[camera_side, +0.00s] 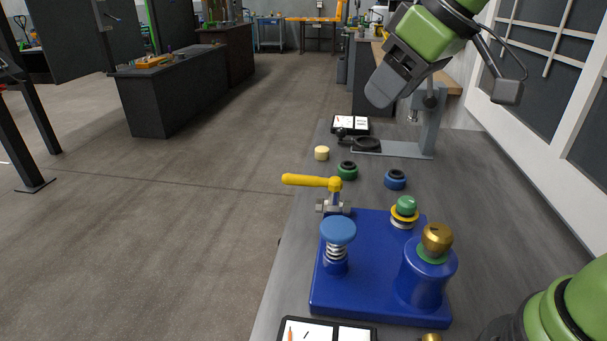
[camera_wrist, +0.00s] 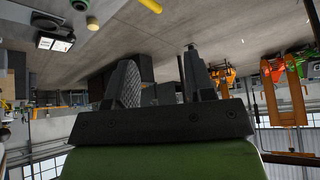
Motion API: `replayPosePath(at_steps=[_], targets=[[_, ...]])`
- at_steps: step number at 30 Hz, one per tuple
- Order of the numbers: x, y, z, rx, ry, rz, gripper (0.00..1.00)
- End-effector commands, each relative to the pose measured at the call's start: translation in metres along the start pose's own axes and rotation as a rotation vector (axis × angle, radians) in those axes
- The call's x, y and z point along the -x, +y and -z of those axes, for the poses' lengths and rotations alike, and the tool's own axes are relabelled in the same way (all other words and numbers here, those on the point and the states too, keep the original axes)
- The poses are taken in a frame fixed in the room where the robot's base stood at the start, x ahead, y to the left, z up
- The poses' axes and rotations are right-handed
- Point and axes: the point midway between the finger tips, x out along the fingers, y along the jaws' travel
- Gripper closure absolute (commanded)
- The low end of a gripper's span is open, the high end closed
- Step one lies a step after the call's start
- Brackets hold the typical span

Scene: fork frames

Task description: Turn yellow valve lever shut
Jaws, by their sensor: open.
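The yellow valve lever (camera_side: 312,181) sits on top of a small metal valve (camera_side: 333,207) at the back-left corner of a blue base block (camera_side: 375,300). The lever lies level and points left, out past the table's left edge, roughly in line with the valve's metal fittings. In the wrist view, part of a yellow bar that looks like the lever (camera_wrist: 151,5) shows at the top edge. My gripper (camera_side: 383,88) is high above the far part of the table, well apart from the lever. In the wrist view its fingers (camera_wrist: 160,82) are spread, with nothing between them.
On the block stand a blue spring knob (camera_side: 338,231), a green-topped button (camera_side: 405,207) and a brass-capped post (camera_side: 436,240). Behind lie a green ring (camera_side: 347,171), a blue ring (camera_side: 395,180) and a cream cylinder (camera_side: 321,153). A grey stand (camera_side: 428,125) rises near my gripper.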

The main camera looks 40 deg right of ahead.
Motion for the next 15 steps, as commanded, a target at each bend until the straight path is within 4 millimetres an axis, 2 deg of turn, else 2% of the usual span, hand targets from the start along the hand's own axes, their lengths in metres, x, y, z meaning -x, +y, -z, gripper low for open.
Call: replayPosePath(at_steps=[1,3,9,12,15], targets=[[-0.022,0.005,0.011,0.07,-0.024,0.004,0.51],[-0.05,0.011,0.025,0.176,-0.043,0.009,0.51],[-0.126,0.024,0.043,0.431,-0.084,0.027,0.51],[-0.151,0.027,0.044,0.512,-0.096,0.035,0.51],[-0.165,0.029,0.044,0.558,-0.101,0.039,0.51]])
